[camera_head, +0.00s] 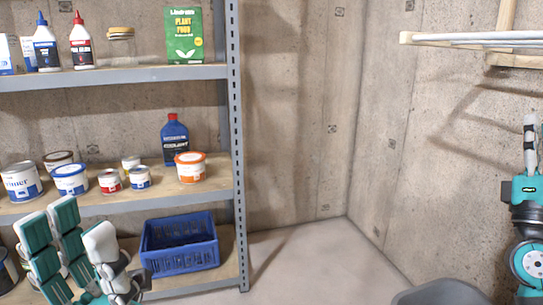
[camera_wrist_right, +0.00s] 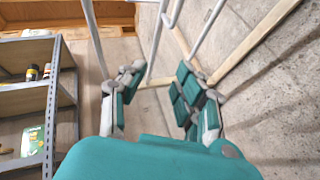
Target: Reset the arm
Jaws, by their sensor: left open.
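My left gripper (camera_head: 72,225) is at the lower left of the head view, its teal-padded fingers pointing up and spread apart. It is empty, in front of the lower part of the metal shelf, left of the blue crate. My right arm (camera_head: 528,200) stands upright at the right edge of the head view. In the right wrist view, my right gripper (camera_wrist_right: 158,85) has its fingers apart, with nothing visible clamped between them. Pale rods show beyond and between the fingers.
The metal shelf (camera_head: 236,120) on the left holds paint cans, bottles, a green plant food bag (camera_head: 184,36), a coolant bottle (camera_head: 174,140) and a blue crate (camera_head: 180,243). A wall rack (camera_head: 470,38) hangs upper right. A grey bin (camera_head: 440,292) stands lower right. Floor between is clear.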

